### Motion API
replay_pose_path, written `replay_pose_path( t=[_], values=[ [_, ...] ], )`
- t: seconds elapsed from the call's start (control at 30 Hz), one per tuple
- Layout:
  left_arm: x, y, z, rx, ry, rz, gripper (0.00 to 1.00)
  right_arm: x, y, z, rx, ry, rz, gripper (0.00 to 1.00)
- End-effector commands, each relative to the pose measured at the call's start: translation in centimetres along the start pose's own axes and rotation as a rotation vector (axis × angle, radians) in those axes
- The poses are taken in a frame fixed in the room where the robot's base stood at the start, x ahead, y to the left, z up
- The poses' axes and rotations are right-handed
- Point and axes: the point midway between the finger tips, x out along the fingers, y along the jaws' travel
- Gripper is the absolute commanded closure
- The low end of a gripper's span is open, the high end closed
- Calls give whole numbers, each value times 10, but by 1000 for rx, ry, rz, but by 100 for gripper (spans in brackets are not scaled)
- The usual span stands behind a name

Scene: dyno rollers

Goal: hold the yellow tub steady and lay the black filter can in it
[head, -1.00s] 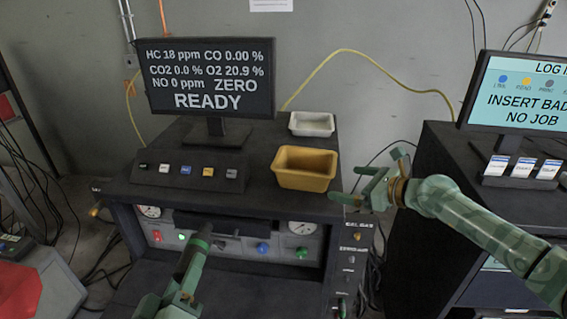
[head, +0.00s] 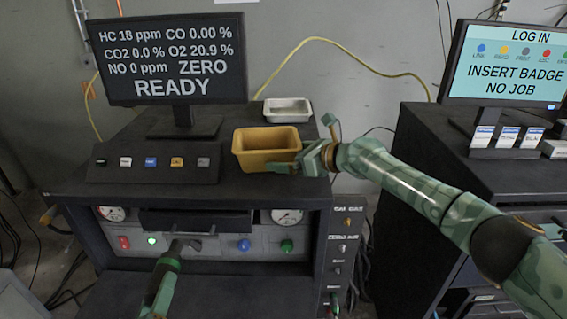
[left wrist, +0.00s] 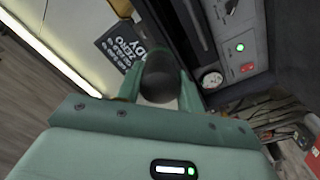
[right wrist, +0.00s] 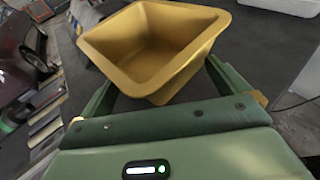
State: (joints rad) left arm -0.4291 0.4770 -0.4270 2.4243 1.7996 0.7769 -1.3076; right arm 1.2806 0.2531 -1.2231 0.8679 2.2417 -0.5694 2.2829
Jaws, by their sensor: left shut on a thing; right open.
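The yellow tub (head: 243,152) stands upright on top of the dark cabinet; its inside looks empty in the right wrist view (right wrist: 160,48). My right gripper (head: 308,148) is open at the tub's right end. In the right wrist view its fingers (right wrist: 158,90) lie on either side of the tub's near end; I cannot tell whether they touch it. My left gripper (head: 178,250) is low in front of the cabinet's panel, well below and left of the tub. It is shut on the black filter can (left wrist: 160,77), a dark rounded shape between its fingers. In the head view the can is hard to make out.
A white tray (head: 288,104) stands behind the tub. A button box (head: 152,164) and the READY monitor (head: 172,60) occupy the cabinet's left. The front panel carries gauges (head: 287,216) and knobs. A second dark cabinet (head: 420,135) with a monitor stands right.

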Motion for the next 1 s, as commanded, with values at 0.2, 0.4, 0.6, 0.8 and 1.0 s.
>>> replay_pose_path(
  t=[0.2,0.4,0.6,0.8,1.0],
  values=[
    [0,-2,2,0,0,0,96,5,0,1,-1,0,0,0],
    [0,-2,2,0,0,0,96,4,0,1,0,0,0,14],
    [0,-2,2,0,0,0,96,4,0,1,0,0,0,70],
    [0,-2,2,0,0,0,96,4,0,1,0,0,0,100],
    [0,-2,2,0,0,0,96,4,0,1,0,0,0,74]
  ],
)
